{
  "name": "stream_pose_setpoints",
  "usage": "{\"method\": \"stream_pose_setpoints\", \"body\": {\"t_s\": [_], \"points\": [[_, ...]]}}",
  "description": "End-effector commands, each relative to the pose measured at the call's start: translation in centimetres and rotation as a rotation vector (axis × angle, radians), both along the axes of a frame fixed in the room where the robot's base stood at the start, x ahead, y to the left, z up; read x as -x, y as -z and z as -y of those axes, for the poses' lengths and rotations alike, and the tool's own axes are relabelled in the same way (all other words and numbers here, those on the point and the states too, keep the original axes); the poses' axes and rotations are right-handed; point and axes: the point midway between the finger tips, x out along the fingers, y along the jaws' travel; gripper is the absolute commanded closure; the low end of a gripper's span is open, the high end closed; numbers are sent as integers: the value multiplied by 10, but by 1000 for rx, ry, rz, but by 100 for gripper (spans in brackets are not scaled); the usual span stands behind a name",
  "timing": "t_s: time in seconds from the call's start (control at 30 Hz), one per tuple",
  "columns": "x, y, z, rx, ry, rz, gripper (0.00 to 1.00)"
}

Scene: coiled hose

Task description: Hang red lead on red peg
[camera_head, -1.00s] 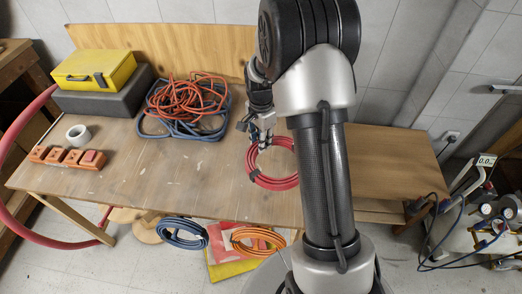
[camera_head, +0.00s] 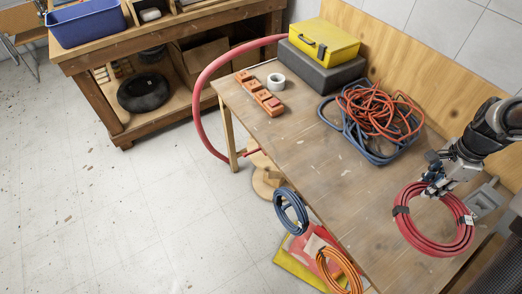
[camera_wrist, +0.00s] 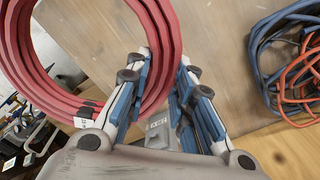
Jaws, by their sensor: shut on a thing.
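The red lead (camera_head: 408,230) is a coil with dark ties. My gripper (camera_head: 438,182) is shut on the top of its ring and holds it over the right part of the table. In the wrist view the red lead (camera_wrist: 168,45) passes between the blue-padded fingers (camera_wrist: 163,75). A blue coil (camera_head: 291,212) and an orange coil (camera_head: 338,272) hang at the table's front edge. Their pegs are hidden or too small to make out. I cannot make out a red peg.
On the table (camera_head: 310,160) lie a tangle of orange cable (camera_head: 380,108) over blue hose, a yellow case (camera_head: 323,40) on a grey box, a tape roll (camera_head: 276,81) and an orange block strip (camera_head: 258,93). A workbench (camera_head: 170,48) stands at the left.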

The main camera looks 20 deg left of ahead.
Motion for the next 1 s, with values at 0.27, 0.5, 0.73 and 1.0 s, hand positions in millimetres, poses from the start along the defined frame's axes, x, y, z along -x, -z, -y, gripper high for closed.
{"method": "stream_pose_setpoints", "body": {"t_s": [0.27,0.5,0.73,1.0], "points": [[0,0,0,0,0,0,100],[0,0,-2,0,-17,0,100],[13,6,-38,-1,-339,-2,100],[44,16,-98,-1,-975,-1,100]]}}
